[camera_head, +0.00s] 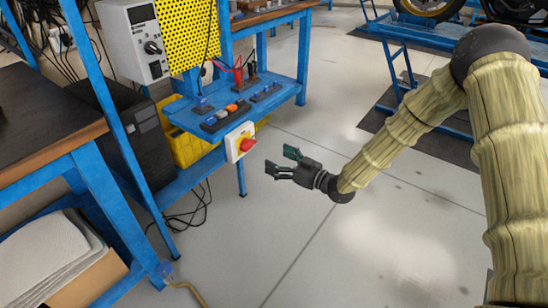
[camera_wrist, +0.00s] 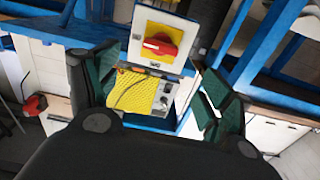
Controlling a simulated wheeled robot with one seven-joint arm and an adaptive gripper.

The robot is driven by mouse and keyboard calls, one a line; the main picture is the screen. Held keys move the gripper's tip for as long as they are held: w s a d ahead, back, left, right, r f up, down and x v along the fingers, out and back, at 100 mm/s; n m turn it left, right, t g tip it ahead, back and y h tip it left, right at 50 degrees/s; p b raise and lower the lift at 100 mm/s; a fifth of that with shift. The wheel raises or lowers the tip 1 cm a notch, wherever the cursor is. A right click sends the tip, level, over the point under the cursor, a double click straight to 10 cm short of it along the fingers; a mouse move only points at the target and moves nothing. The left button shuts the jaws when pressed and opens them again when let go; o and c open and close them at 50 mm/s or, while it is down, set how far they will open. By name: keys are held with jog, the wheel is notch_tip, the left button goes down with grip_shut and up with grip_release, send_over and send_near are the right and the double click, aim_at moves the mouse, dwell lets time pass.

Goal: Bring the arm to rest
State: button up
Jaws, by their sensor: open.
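My gripper (camera_head: 281,162) is open and empty at the end of my outstretched arm. In the head view it hangs over the grey floor, just right of the red and yellow rotary switch (camera_head: 240,142) on the blue bench's front edge. In the wrist view the two green-padded fingers of my gripper (camera_wrist: 158,95) stand wide apart. The switch, a red knob on yellow in a white box, shows beyond the fingers in the wrist view (camera_wrist: 160,45). Nothing lies between the fingers, and they look apart from the switch. Whether the knob has been turned, I cannot tell.
The blue bench (camera_head: 285,94) carries small blocks and leads. A yellow perforated panel (camera_head: 187,35) and a grey control box (camera_head: 131,38) stand behind. A wood-topped table (camera_head: 45,116) is at left. Blue motorcycle stands are at upper right. The floor (camera_head: 330,245) below my arm is open.

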dwell(0.4)
jog(key=s+d+f+m+g+h, duration=0.2)
jog(key=s+d+f+m+h, duration=0.15)
jog(key=s+f, duration=0.7)
jog(key=s+d+f+m+g+h, duration=0.1)
jog(key=s+d+f+m+h, duration=0.3)
jog(key=s+f, duration=0.65)
jog(key=s+d+f+m+g+h, duration=0.1)
jog(key=s+d+f+g+h, duration=0.15)
jog(key=s, duration=0.35)
jog(key=s+d+f+g+h, duration=0.1)
jog(key=s+d+f, duration=0.2)
jog(key=s+f, duration=0.15)
jog(key=s+d+m+g+h, duration=0.15)
jog(key=s+d, duration=0.25)
jog(key=s, duration=0.5)
jog(key=s+d+m+g+h, duration=0.1)
jog(key=s+d+g+h, duration=0.2)
jog(key=s, duration=0.6)
notch_tip(320, 180, up, 15)
jog(key=d+p, duration=0.1)
jog(key=p, duration=1.4)
jog(key=shift+w+y+p, duration=0.25)
jog(key=shift+y+p, duration=0.05)
jog(key=shift+y, duration=0.15)
jog(key=shift+c, duration=0.4)
